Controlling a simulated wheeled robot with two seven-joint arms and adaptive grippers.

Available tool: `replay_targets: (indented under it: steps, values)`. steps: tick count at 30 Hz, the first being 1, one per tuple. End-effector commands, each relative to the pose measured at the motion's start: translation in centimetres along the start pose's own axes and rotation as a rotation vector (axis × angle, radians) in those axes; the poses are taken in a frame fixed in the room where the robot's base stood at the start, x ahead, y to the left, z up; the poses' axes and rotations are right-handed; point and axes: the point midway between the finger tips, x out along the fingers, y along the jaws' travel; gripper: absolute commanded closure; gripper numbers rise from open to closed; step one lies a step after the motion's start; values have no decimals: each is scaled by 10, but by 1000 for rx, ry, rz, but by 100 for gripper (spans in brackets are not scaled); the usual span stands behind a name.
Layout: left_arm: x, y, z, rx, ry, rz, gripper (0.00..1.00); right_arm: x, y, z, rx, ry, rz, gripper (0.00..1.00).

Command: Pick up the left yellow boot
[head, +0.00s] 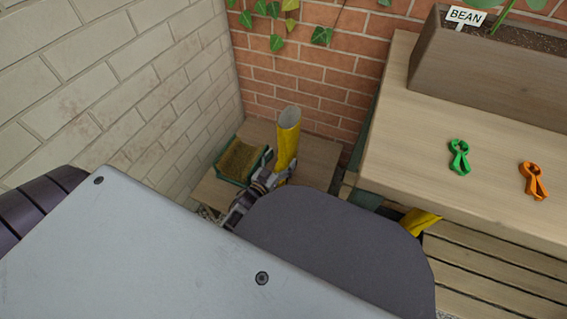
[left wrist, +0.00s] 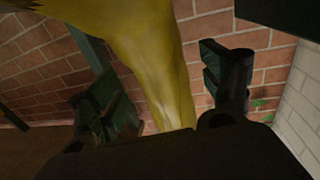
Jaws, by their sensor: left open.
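A yellow boot (head: 286,150) with a pale grey opening stands upright on a low wooden stand in the corner. My left gripper (head: 262,185) is at the boot's lower part, largely hidden behind my own arm. In the left wrist view the boot's yellow shaft (left wrist: 160,65) fills the space between the two fingers of my left gripper (left wrist: 168,95). The fingers are open, one on each side of the boot. A second yellow boot (head: 418,221) shows partly beneath the table edge at right, mostly hidden. My right gripper is not in view.
A green tray (head: 227,181) of brownish material sits left of the boot on the low stand (head: 318,160). Brick walls close the corner. The wooden table (head: 410,150) holds a planter (head: 480,70), a green clip (head: 459,157) and an orange clip (head: 533,181).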

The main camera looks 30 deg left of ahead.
Motion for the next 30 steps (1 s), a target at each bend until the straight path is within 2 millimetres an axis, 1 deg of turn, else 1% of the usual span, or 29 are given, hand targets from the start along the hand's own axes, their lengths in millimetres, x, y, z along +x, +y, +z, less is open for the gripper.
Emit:
replay_targets:
  steps: [3,16,17,30]
  values:
    - [3,0,0,0,0,0,20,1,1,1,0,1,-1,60]
    - [3,0,0,0,0,0,20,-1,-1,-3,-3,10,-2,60]
    - [3,0,0,0,0,0,22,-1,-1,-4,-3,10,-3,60]
    - [3,0,0,-1,0,0,79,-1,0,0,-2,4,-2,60]
